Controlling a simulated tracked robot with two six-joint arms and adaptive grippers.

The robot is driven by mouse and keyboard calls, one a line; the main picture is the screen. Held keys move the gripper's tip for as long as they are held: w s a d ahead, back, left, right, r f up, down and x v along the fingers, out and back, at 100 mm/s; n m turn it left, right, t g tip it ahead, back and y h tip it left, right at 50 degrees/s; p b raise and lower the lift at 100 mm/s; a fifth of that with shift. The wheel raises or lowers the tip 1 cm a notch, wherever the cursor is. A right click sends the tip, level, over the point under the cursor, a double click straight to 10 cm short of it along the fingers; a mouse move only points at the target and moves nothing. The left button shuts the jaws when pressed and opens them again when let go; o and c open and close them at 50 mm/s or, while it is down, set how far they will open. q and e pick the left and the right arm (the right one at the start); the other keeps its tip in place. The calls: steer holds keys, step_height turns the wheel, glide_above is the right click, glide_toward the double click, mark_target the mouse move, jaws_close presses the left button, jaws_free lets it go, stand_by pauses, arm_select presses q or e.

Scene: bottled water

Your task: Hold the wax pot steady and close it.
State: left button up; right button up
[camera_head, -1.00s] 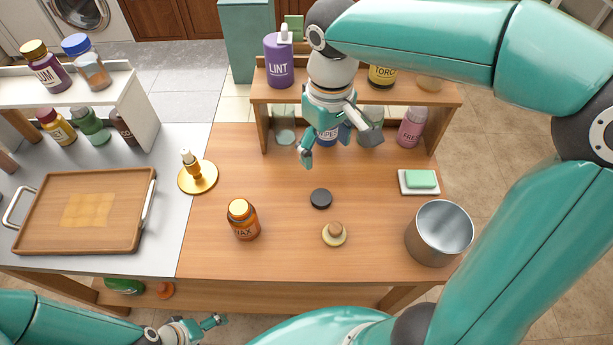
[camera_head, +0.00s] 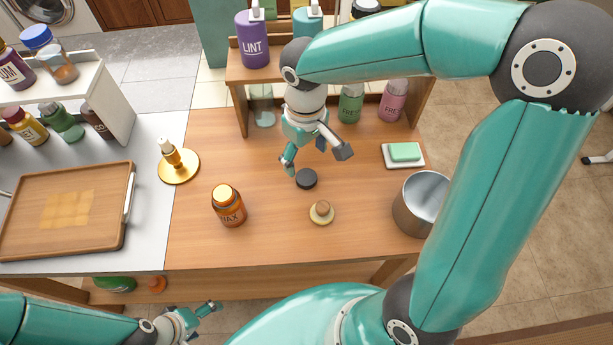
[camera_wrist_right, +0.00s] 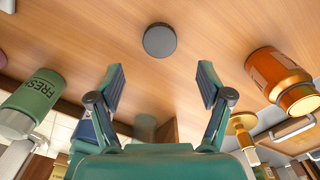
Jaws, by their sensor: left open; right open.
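My left gripper (camera_head: 207,317) is open and empty below the table's front edge, clear of the pot.
A small knobbed round piece (camera_head: 321,212) lies in front of the lid. A gold stand with a dropper bottle (camera_head: 178,166) is left of the pot. A metal canister (camera_head: 421,203) and a soap dish (camera_head: 404,155) are at the right. A bottle shelf (camera_head: 238,90) stands behind.

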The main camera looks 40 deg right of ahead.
mark_target(307, 176)
steer(key=shift+f, duration=0.9)
steer(key=shift+s+f, duration=0.1)
steer(key=shift+f, duration=2.5)
steer(key=c, duration=0.8)
